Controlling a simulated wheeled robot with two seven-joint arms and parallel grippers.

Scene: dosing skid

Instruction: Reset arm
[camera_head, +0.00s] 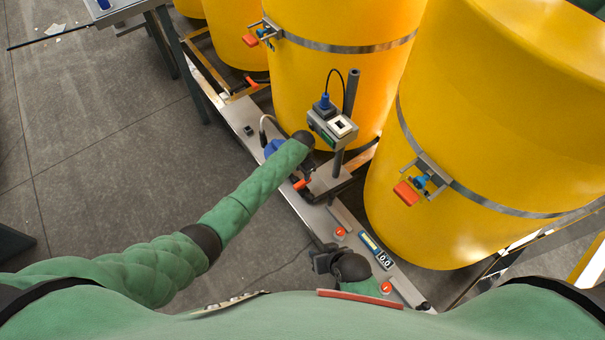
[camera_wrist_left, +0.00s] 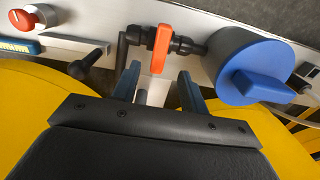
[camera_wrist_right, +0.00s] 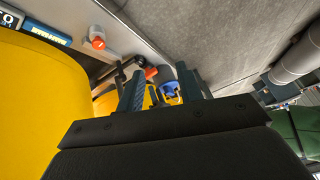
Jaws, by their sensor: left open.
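My left gripper (camera_wrist_left: 157,72) is open, with its two fingers apart. The orange valve handle (camera_wrist_left: 160,48) shows just ahead of and partly between its fingertips; I cannot tell whether they touch. A blue round knob (camera_wrist_left: 250,68) is to the right of the handle. In the head view my left arm reaches over the metal skid, beside the orange handle (camera_head: 302,183), and its fingers are hidden. My right gripper (camera_wrist_right: 163,78) is open and looks empty. In the head view it (camera_head: 325,260) is low, near the front part of the skid, mostly behind its black wrist.
Large yellow tanks (camera_head: 480,130) stand behind the skid rail (camera_head: 245,120). A grey box (camera_head: 333,127) sits on a post close to my left wrist. Red buttons (camera_head: 340,232) and a small display (camera_head: 377,250) are close to my right gripper. The grey floor at left is mostly open.

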